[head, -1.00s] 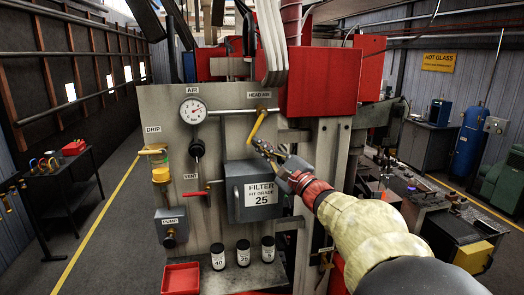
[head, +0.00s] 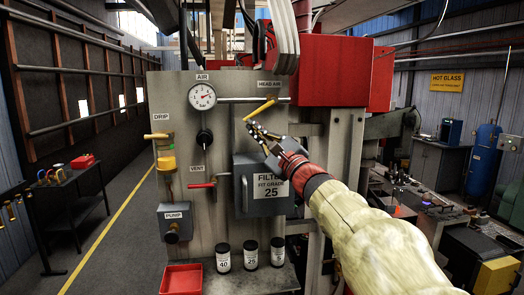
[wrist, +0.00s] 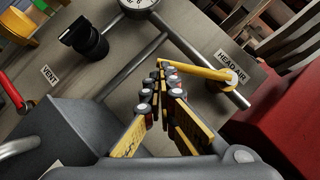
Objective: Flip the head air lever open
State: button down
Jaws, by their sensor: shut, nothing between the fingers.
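The yellow head air lever (head: 260,109) slants down and left from its pivot on the grey pipe, below the HEAD AIR label (head: 269,84). In the wrist view the lever (wrist: 200,72) runs from the pivot at right to its free end, near my fingertips. My gripper (head: 251,127) is just below the lever's free end, with its fingers shut and nothing held. In the wrist view my gripper (wrist: 166,78) has its tips at the lever's free end; they look in contact, but I cannot be sure.
The grey filter box (head: 262,187) sits below my gripper. A red housing (head: 330,75) stands to the right. Jars (head: 250,254) stand on the shelf below.

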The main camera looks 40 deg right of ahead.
jog(key=shift+w+a+r+b, duration=0.35)
jog(key=shift+a+r+b, duration=0.4)
jog(key=shift+b, duration=0.6)
jog(key=shift+w+a+r+b, duration=0.3)
jog(key=shift+a+r+b, duration=0.15)
jog(key=shift+r+b, duration=0.7)
jog(key=shift+f, duration=0.1)
jog(key=f+b, duration=0.4)
jog(key=b, duration=0.1)
jog(key=shift+s+f, duration=0.15)
jog(key=shift+s, duration=0.25)
jog(key=s+a+f+b, duration=0.1)
jog(key=s+a+f, duration=0.2)
jog(key=s+f, duration=0.2)
jog(key=s, duration=0.2)
jog(key=shift+s, duration=0.4)
jog(key=shift+a+f, duration=0.1)
